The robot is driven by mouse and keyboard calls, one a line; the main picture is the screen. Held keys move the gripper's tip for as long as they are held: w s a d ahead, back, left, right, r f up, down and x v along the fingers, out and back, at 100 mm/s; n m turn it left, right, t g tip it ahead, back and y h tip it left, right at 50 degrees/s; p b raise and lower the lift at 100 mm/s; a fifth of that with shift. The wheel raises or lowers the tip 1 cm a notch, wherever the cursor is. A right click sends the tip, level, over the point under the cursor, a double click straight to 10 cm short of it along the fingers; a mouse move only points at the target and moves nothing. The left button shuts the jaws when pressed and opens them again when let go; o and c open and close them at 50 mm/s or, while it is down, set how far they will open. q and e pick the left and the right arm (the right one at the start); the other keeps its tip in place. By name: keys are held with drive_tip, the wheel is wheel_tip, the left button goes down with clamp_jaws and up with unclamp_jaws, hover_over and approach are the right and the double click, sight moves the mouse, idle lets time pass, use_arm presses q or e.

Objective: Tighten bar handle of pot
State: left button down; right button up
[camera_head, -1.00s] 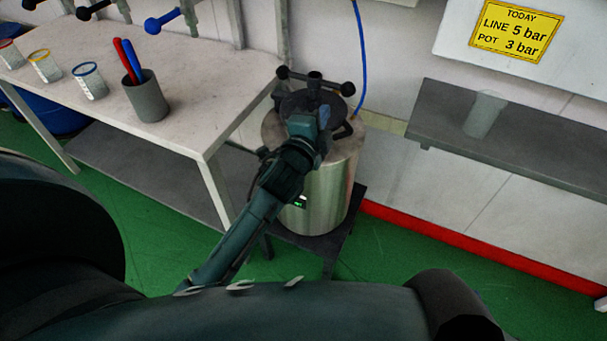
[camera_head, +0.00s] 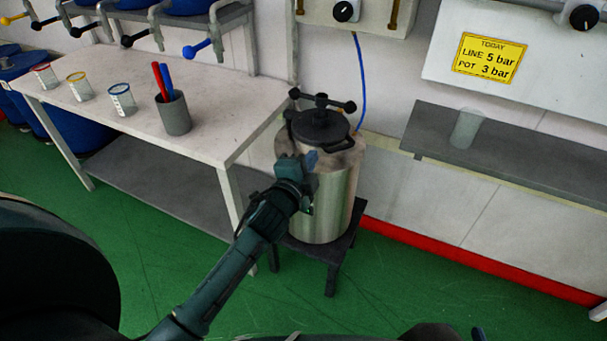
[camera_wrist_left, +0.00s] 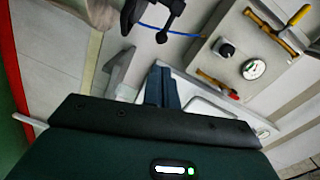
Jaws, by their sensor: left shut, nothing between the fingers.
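The pot (camera_head: 335,195) is a steel cylinder with a black lid (camera_head: 318,127) on a dark stand. Its black bar handle (camera_head: 322,101) with round knobs sits on top of the lid. The bar handle also shows in part at the top of the left wrist view (camera_wrist_left: 155,17). My left gripper (camera_head: 312,158) is in front of the pot's upper side, below the lid and apart from the bar handle. Its fingers (camera_wrist_left: 163,87) are shut together with nothing between them. My right gripper is not in view.
A white table (camera_head: 215,125) at left holds a grey cup (camera_head: 174,115) with red and blue sticks and several small beakers. A grey shelf (camera_head: 540,165) is on the right wall. A blue hose (camera_head: 360,85) runs down behind the pot. A gauge (camera_wrist_left: 254,68) shows on a wall panel.

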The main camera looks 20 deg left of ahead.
use_arm(q)
drive_tip(key=shift+s+d+f+n, duration=0.1)
drive_tip(key=shift+s+f+n, duration=0.1)
drive_tip(key=shift+s, duration=0.25)
drive_tip(key=shift+s+f+n, duration=0.1)
drive_tip(key=shift+s+f, duration=0.05)
drive_tip(key=shift+s, duration=0.25)
use_arm(e)
drive_tip(key=shift+s+r, duration=0.15)
drive_tip(key=shift+s, duration=0.3)
